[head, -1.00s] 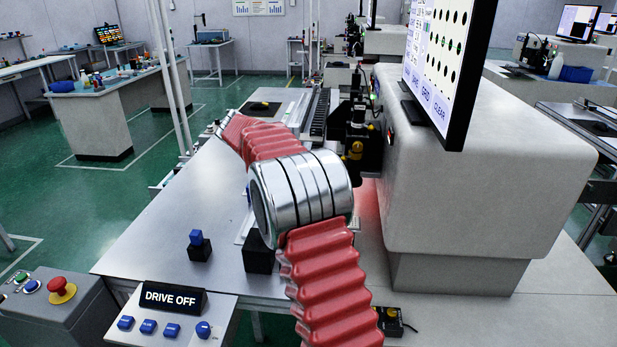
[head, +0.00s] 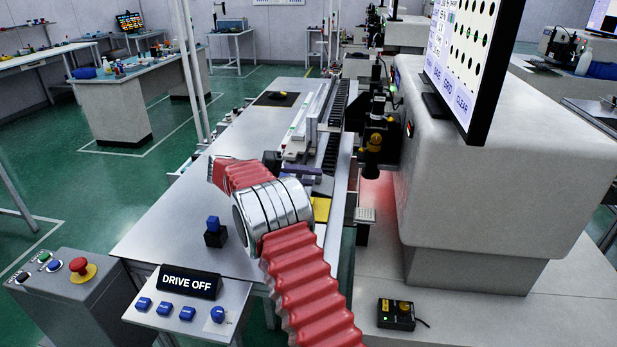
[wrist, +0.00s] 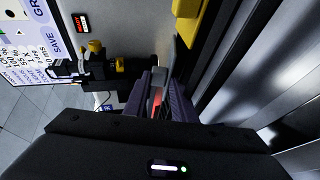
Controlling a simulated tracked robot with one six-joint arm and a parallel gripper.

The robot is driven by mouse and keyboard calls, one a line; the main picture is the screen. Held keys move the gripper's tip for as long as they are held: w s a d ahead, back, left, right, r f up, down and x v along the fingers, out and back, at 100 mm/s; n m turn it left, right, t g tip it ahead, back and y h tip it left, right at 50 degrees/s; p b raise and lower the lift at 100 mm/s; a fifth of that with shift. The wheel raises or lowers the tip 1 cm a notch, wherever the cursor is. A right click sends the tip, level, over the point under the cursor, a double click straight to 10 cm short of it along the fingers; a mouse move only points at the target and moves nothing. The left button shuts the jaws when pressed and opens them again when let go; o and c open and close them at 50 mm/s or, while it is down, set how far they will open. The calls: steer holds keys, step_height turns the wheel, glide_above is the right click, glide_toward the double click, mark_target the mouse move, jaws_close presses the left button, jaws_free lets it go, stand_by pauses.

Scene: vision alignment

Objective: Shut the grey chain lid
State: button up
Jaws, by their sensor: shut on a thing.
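The grey chain lid (head: 314,122) appears as a pale grey panel standing along the black chain (head: 339,108) on the table's right side. My gripper (head: 306,171) is beside the near part of this track, partly hidden by my red-sleeved arm. In the wrist view, the dark purple fingers of my gripper (wrist: 160,92) are closed on a thin grey plate (wrist: 180,62), which looks like part of the lid. Where the fingers touch it is in shadow.
A yellow part (head: 321,208) lies just right of my wrist. The camera column (head: 376,135) and large grey machine housing (head: 490,165) stand close on the right, with a screen (head: 462,60) above. A blue-topped black block (head: 215,232) stands on the otherwise clear near table.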

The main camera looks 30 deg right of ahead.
steer(key=shift+w+r, duration=0.1)
steer(key=shift+r, duration=0.05)
steer(key=o, duration=0.7)
steer(key=v, duration=1.3)
steer(key=shift+a, duration=0.4)
steer(key=shift+o, duration=0.4)
